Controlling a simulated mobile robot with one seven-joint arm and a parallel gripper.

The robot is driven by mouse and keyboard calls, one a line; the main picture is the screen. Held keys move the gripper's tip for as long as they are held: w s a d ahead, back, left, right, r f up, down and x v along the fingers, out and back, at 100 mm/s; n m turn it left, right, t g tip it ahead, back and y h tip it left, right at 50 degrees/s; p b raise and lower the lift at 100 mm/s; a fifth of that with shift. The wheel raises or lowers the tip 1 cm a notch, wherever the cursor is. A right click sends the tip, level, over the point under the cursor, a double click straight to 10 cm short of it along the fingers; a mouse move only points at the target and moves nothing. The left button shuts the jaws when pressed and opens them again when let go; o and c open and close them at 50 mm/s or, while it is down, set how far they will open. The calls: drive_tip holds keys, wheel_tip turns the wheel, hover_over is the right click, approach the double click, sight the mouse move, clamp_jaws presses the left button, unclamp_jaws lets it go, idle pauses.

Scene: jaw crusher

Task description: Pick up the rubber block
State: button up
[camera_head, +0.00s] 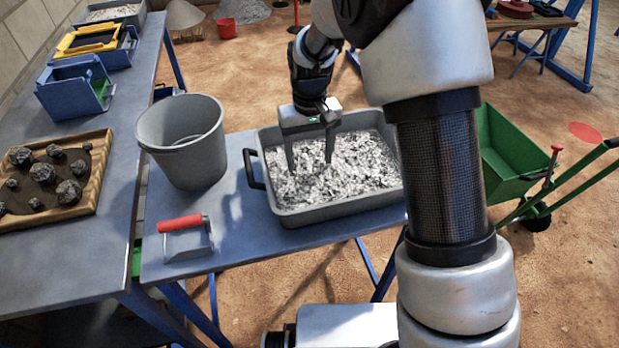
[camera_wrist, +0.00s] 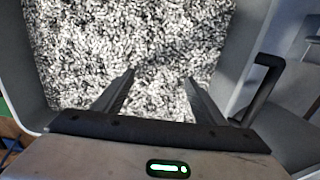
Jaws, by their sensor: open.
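I cannot make out a rubber block in either view. My gripper (camera_head: 310,162) is open, pointing down over a grey tray (camera_head: 345,207) filled with pale grey chips (camera_head: 360,160). In the wrist view my gripper (camera_wrist: 159,78) has its two fingers apart, with only chips (camera_wrist: 150,35) visible between and beyond them. I cannot tell whether the fingertips touch the chips. My arm hides part of the scene to the right of the tray.
A grey bucket (camera_head: 185,140) and a red-handled tool (camera_head: 185,236) stand left of the tray on the table (camera_head: 235,240). A wooden tray (camera_head: 95,190) of dark rocks lies on the left bench. A green barrow (camera_head: 510,150) stands at right.

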sight(310, 174)
drive_tip(key=f, duration=0.4)
drive_tip(key=shift+s+f+b, duration=0.15)
drive_tip(key=shift+s+b, duration=0.15)
drive_tip(key=c, duration=1.2)
